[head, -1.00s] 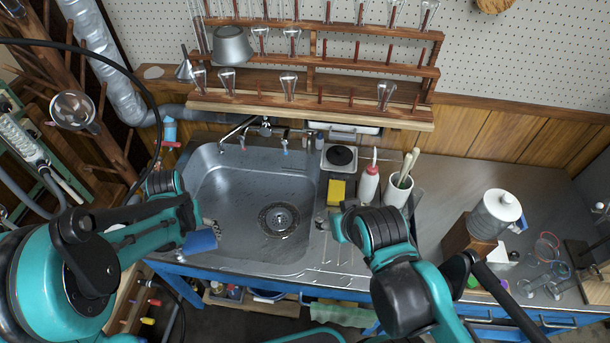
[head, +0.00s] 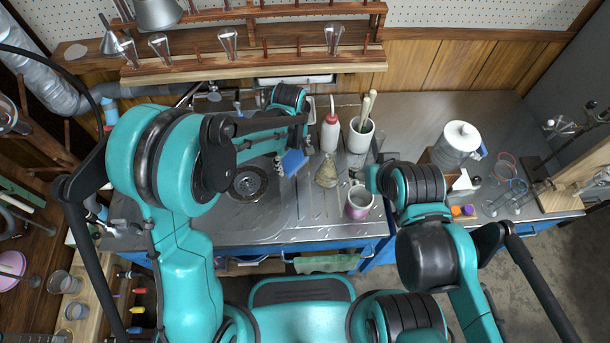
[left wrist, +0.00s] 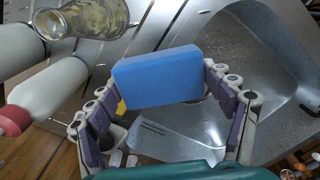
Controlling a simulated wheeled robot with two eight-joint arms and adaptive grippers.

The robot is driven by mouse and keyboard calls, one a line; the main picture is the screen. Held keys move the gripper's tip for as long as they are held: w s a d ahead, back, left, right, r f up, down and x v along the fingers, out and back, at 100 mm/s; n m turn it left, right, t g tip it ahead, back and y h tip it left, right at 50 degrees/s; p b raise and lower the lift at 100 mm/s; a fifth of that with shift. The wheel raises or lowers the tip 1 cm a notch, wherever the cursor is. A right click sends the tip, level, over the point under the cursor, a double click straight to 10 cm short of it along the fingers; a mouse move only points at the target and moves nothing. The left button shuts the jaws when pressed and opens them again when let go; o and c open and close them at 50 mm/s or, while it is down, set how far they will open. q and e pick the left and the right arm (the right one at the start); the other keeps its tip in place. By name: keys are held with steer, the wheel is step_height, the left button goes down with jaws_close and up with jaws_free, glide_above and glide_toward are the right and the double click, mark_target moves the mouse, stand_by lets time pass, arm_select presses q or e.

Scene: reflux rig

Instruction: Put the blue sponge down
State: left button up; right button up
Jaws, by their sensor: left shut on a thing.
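The blue sponge (head: 294,162) is in my left gripper (head: 290,157), above the right side of the steel sink (head: 225,210). In the left wrist view the sponge (left wrist: 158,78) sits tilted between the two fingers, which are shut on it. Part of the drainboard shows beyond it. My right gripper (head: 370,178) is by a pink and white mug (head: 359,203); its fingers are too small and hidden to tell whether they are open or shut.
A conical flask (head: 327,173), a red-capped white bottle (head: 331,136) and a white pot of tools (head: 361,134) stand close to the right of the sponge. A lidded jug (head: 458,142) stands farther right. The back right counter is clear.

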mark_target(294, 180)
arm_select(q)
step_height(294, 180, down, 10)
steer(key=b, duration=0.3)
steer(key=shift+d+r+b, duration=0.1)
steer(key=shift+r+b, duration=0.05)
steer(key=shift+b, duration=0.2)
steer(key=shift+r, duration=0.1)
steer(key=o, duration=0.9)
